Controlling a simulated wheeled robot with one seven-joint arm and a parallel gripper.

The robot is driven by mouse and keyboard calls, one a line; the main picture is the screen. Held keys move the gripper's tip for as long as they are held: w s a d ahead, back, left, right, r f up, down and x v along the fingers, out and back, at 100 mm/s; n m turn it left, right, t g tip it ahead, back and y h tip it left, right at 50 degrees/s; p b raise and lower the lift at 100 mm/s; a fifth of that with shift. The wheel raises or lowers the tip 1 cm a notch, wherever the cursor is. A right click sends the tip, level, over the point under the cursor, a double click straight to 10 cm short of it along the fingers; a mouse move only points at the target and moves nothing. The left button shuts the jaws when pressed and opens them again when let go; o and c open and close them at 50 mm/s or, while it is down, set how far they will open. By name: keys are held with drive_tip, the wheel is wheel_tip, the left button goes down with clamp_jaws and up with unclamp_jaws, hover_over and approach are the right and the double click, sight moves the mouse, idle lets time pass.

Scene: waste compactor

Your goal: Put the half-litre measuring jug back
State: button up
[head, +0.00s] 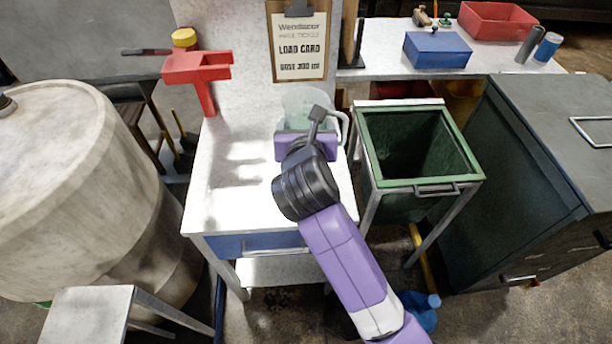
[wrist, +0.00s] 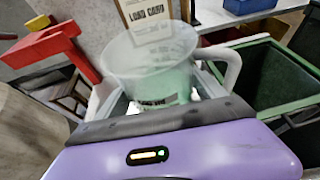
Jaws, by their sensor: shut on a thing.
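A clear, translucent measuring jug (head: 304,100) with a pale green tint low in its body is at the back right of the white worktop. Its looped handle is on the right. In the wrist view the jug (wrist: 150,65) stands upright just beyond my gripper's purple body, with dark printing low on its wall. My gripper (head: 300,130) is shut on the jug. The fingertips and the jug's base are hidden behind the gripper body, so I cannot tell whether the base touches the worktop.
The white worktop (head: 232,205) is clear at its front left. A red stand (head: 199,75) is at back left. A load card clipboard (head: 299,45) hangs behind the jug. An open green bin (head: 420,145) is to the right. A blue box (head: 437,50) is on the rear bench.

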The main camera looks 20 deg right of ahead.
wheel_tip(320, 180, down, 16)
drive_tip(key=shift+r+b, duration=0.1)
drive_tip(key=shift+b, duration=0.65)
drive_tip(key=o, duration=1.9)
drive_tip(key=shift+f, duration=0.2)
drive_tip(key=shift+r, duration=0.2)
drive_tip(key=v, duration=1.2)
drive_tip(key=shift+a+f, duration=0.1)
drive_tip(key=shift+a, duration=0.05)
drive_tip(key=shift+s, duration=0.1)
